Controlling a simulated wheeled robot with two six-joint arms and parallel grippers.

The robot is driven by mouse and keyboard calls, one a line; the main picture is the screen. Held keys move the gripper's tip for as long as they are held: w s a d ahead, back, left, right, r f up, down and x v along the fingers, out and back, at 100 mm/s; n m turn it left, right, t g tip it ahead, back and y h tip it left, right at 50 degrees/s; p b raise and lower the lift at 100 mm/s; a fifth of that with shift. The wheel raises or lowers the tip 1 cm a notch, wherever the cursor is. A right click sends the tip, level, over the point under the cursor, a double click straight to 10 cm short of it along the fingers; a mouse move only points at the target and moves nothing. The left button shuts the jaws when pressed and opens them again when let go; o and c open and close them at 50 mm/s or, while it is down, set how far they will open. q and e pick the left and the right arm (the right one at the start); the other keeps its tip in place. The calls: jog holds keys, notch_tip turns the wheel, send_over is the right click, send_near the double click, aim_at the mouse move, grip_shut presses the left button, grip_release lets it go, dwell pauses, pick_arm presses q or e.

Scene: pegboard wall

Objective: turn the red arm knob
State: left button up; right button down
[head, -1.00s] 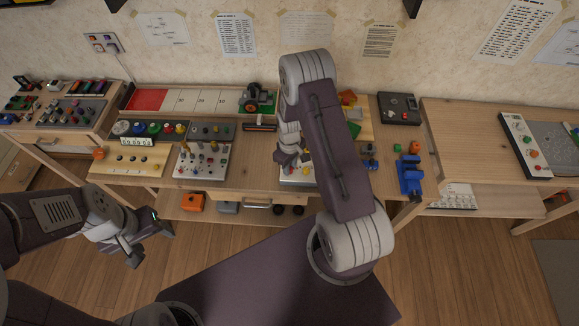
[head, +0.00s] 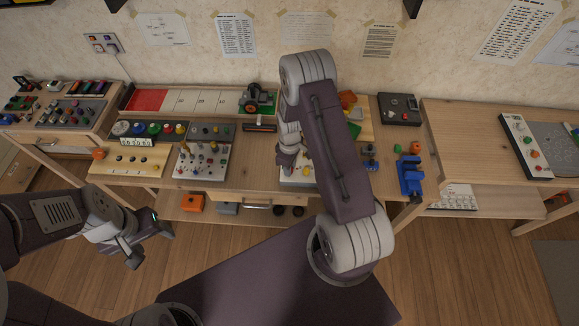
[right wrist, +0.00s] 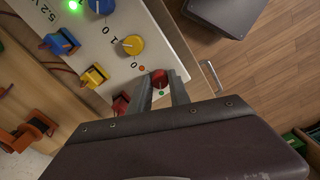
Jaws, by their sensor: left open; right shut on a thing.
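A round red knob (right wrist: 160,78) sits at the edge of a white control panel (right wrist: 113,58) in the right wrist view. The two fingers of my right gripper (right wrist: 163,90) are on either side of it, shut on it. A second red piece (right wrist: 121,103), lever-like, stands beside the fingers and is partly hidden by them. In the head view my right arm covers most of the panel (head: 297,182), and the fingertips are hidden there. My left gripper (head: 152,240) is open and empty, low at the left, away from the bench.
A yellow round knob (right wrist: 132,44), a yellow lever (right wrist: 94,76) and a blue lever (right wrist: 56,43) are close on the same panel. A green light (right wrist: 69,7) is lit. Another knob board (head: 202,162) stands left; a blue clamp-like thing (head: 410,177) stands right.

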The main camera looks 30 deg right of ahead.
jog(key=c, duration=1.2)
grip_release()
jog(key=shift+r, duration=0.15)
notch_tip(320, 180, up, 9)
jog(key=shift+b, duration=0.4)
